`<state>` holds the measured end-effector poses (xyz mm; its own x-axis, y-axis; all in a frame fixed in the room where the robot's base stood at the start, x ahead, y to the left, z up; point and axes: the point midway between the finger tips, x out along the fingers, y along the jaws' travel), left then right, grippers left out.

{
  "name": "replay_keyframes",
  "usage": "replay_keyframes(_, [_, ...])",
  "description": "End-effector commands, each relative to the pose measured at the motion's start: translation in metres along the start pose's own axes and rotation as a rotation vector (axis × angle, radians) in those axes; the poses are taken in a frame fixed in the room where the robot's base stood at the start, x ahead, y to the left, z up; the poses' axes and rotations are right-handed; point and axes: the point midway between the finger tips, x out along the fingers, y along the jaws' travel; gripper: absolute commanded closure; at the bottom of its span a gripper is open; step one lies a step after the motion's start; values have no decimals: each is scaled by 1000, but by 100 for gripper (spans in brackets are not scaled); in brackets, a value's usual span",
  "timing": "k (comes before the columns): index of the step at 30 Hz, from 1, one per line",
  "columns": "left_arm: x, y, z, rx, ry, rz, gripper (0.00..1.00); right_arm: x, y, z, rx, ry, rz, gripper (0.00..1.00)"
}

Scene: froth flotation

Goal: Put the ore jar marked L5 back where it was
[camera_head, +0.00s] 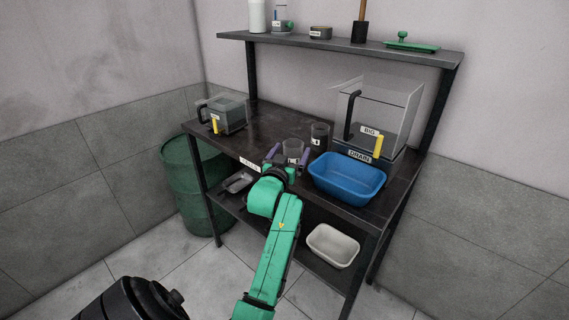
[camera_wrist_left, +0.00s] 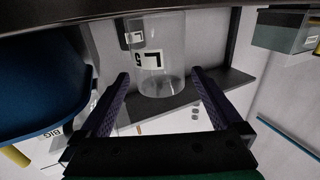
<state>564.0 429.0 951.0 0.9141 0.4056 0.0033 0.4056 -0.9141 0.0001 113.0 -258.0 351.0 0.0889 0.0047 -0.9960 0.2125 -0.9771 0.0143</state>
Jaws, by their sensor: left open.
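A clear, open-topped jar (camera_head: 293,150) stands upright near the front edge of the dark bench. In the left wrist view, which is upside down, the jar (camera_wrist_left: 168,78) shows a white label reading L5. My left gripper (camera_head: 287,155) is open at the front of the bench, with one purple finger on each side of the jar. In the left wrist view, the gripper (camera_wrist_left: 159,73) has its fingertips spread wider than the jar, with gaps showing at both sides. I cannot tell how deep the jar sits between them. My right gripper is not in view.
A dark jar (camera_head: 320,135) stands just behind. A blue basin (camera_head: 347,180) is close on the right, before a clear tank marked BIG (camera_head: 385,105). A smaller tank (camera_head: 228,113) stands at the left. The bench top (camera_head: 265,125) between is clear. An upper shelf (camera_head: 350,47) overhangs the back.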

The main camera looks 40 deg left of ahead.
Motion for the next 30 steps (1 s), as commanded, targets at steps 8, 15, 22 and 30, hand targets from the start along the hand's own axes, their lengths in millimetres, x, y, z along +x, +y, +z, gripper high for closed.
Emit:
replay_keyframes(8, [-57, 0, 2, 0, -3, 0, 0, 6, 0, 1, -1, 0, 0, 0])
replay_keyframes(15, [-96, 0, 1, -1, -2, 1, 0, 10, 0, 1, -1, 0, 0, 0])
replay_keyframes(22, [-102, 0, 0, 0, 0, 0, 0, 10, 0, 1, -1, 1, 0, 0])
replay_keyframes(30, [-102, 0, 0, 0, 0, 0, 0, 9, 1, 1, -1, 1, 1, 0])
